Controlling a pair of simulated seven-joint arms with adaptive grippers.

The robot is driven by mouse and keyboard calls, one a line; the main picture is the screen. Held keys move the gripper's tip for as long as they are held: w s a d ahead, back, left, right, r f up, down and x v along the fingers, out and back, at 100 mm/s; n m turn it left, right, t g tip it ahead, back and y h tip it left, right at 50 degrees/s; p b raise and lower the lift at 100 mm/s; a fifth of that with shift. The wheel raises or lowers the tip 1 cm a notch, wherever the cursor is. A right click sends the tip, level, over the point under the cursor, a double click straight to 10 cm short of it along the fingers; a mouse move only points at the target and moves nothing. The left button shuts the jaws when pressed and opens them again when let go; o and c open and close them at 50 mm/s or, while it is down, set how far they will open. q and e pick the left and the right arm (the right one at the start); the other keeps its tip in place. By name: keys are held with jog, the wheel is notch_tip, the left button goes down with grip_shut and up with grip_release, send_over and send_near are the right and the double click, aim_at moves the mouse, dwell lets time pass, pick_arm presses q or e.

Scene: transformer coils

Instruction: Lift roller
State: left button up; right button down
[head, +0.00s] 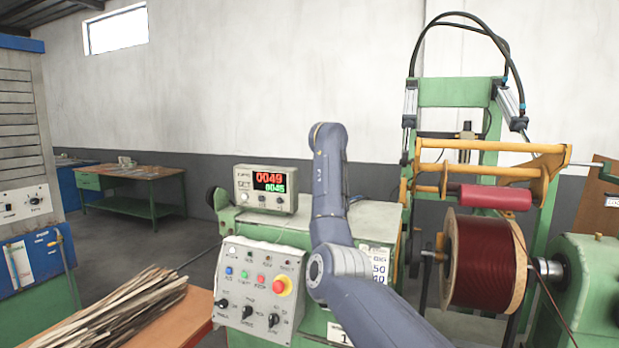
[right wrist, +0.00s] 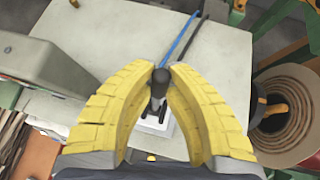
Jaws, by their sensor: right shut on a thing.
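The red roller (head: 497,197) lies level in a yellow frame (head: 480,182) on the green machine, just above the coil of dark red wire (head: 484,262). I cannot tell whether it touches the coil. In the right wrist view, my right gripper (right wrist: 161,68) has its yellow fingertips shut on the black knob of a small lever (right wrist: 159,82). The lever stands on a pale cabinet top (right wrist: 105,40), with a blue hose and a black hose running from it. In the head view my right arm hides the lever and gripper. My left gripper is not in view.
A counter box (head: 265,188) with red and green digits stands on the cabinet left of my arm. A sloped control panel (head: 262,285) is in front. Wooden strips (head: 120,305) lie on an orange table at lower left. The coil (right wrist: 290,105) is right of the gripper.

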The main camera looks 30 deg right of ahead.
jog(key=shift+w, duration=0.1)
dwell(0.5)
jog(key=c, duration=1.5)
grip_release()
jog(key=shift+w+f, duration=0.15)
jog(key=shift+o, duration=0.9)
jog(key=v, duration=1.2)
jog(key=shift+r, duration=0.2)
jog(key=shift+d, duration=0.2)
